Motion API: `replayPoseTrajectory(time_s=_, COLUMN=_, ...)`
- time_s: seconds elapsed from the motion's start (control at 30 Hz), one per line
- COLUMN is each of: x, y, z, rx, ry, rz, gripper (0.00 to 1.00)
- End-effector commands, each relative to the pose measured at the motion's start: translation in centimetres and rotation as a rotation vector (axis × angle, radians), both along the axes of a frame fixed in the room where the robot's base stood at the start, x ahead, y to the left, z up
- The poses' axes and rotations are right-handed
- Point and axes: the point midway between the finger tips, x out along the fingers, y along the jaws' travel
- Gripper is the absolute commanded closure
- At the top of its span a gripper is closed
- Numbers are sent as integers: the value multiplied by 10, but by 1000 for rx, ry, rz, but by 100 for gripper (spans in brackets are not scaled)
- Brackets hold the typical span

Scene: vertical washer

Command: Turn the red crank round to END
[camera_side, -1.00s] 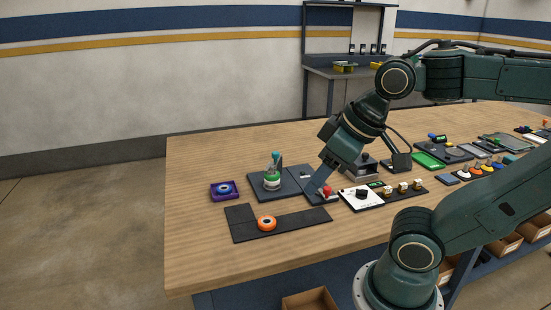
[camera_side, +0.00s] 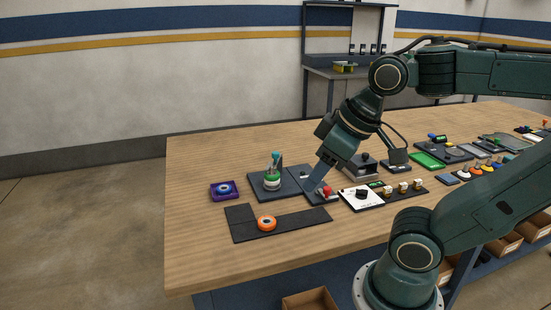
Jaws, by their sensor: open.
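A small red part (camera_side: 327,190), which looks like the crank's knob, stands on a dark base near the middle of the table. The crank's arm and any END mark are too small to make out. My gripper (camera_side: 309,187) points down and to the left, with its fingertips low over the dark plate just left of the red part. It is open and appears apart from the red part. One finger hides most of the other and some of the plate.
A white panel with a black knob (camera_side: 362,193) and several small blocks stand close on the right. The table's front left is clear.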

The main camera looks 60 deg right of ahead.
Motion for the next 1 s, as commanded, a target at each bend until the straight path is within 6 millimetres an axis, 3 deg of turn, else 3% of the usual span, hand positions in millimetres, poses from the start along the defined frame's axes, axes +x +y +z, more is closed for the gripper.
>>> replayPoseTrajectory(time_s=0.27, x=26, y=-31, z=3, rx=-110, ry=92, rz=115, gripper=55)
replayPoseTrajectory(time_s=0.47, x=48, y=-68, z=2, rx=-188, ry=183, rz=243, gripper=55)
replayPoseTrajectory(time_s=0.73, x=68, y=-127, z=-9, rx=-244, ry=301, rz=434, gripper=55)
replayPoseTrajectory(time_s=1.0, x=73, y=-195, z=-30, rx=-249, ry=394, rz=641, gripper=55)
